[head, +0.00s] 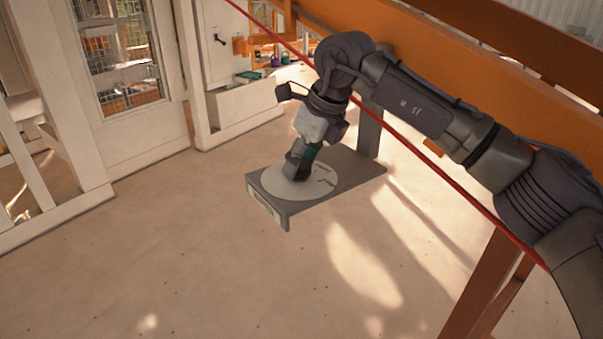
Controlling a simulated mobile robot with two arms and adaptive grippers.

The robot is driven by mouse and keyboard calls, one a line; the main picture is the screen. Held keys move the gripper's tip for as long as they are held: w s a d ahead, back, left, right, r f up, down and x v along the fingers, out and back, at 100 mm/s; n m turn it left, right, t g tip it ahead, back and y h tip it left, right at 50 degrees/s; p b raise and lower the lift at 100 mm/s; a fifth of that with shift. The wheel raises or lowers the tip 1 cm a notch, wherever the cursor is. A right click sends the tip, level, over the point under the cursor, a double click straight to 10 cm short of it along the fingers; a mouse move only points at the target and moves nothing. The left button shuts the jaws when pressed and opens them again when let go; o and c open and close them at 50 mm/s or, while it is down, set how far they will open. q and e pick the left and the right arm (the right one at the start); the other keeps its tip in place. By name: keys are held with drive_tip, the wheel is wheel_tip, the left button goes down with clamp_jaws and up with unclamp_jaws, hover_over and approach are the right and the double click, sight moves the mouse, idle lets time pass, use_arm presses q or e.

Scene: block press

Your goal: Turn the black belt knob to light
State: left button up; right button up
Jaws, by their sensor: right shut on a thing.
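My right arm reaches in from the right, and my right gripper (300,166) points down at the round white dial plate (278,187) on a grey panel (335,177). The gripper is shut on the knob at the dial, and its fingers cover most of the knob. Dark marks show on the dial to the right of the fingers, too small to read. Which mark the knob points at cannot be told. My left gripper is not in view.
An orange beam (450,60) runs behind my right arm, and a red line (420,150) crosses the view diagonally. A white door with a mesh window (118,50) stands at the left. The pale floor (180,260) in front is clear.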

drive_tip(key=m+b, duration=0.1)
drive_tip(key=m+t+h+b, duration=0.1)
drive_tip(key=m+b, duration=0.1)
drive_tip(key=shift+s+a+f, duration=0.1)
drive_tip(key=shift+f, duration=0.1)
drive_tip(key=shift+r+m+h+b, duration=0.15)
drive_tip(key=shift+m+h+b, duration=0.25)
drive_tip(key=shift+m+b, duration=0.7)
drive_tip(key=shift+m, duration=0.5)
drive_tip(key=o, duration=1.1)
drive_tip(key=shift+r, duration=0.15)
drive_tip(key=v, duration=1.1)
drive_tip(key=shift+s+r, duration=0.3)
drive_tip(key=shift+s, duration=0.05)
